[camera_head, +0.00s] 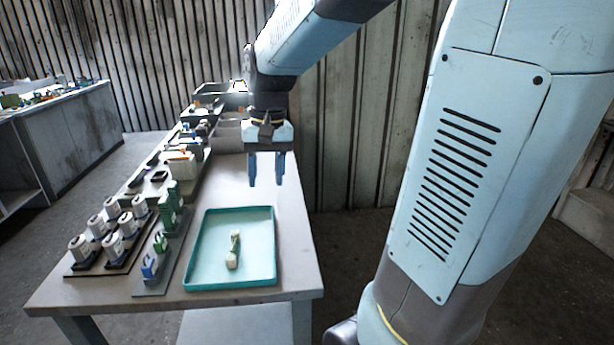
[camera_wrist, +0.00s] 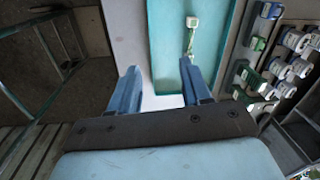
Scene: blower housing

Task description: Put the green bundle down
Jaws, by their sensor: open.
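A teal tray (camera_head: 277,262) lies near the front of the grey table. On its floor lies a small pale-green bundle (camera_head: 233,250) with a whitish block at its near end. In the wrist view, the bundle (camera_wrist: 190,36) shows ahead of the right finger, inside the tray (camera_wrist: 160,45). My gripper (camera_head: 266,184) is open and empty, pointing down above the table behind the tray. Its two blue fingers (camera_wrist: 159,67) are well apart, and the bundle is clear of them.
Left of the tray stand a strip of green and blue parts (camera_head: 164,240) and a rack of grey-white cylindrical parts (camera_head: 110,232). More bins and parts line the table's left side toward the back. The table's right strip (camera_head: 297,240) is bare. A second workbench (camera_head: 70,140) stands far left.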

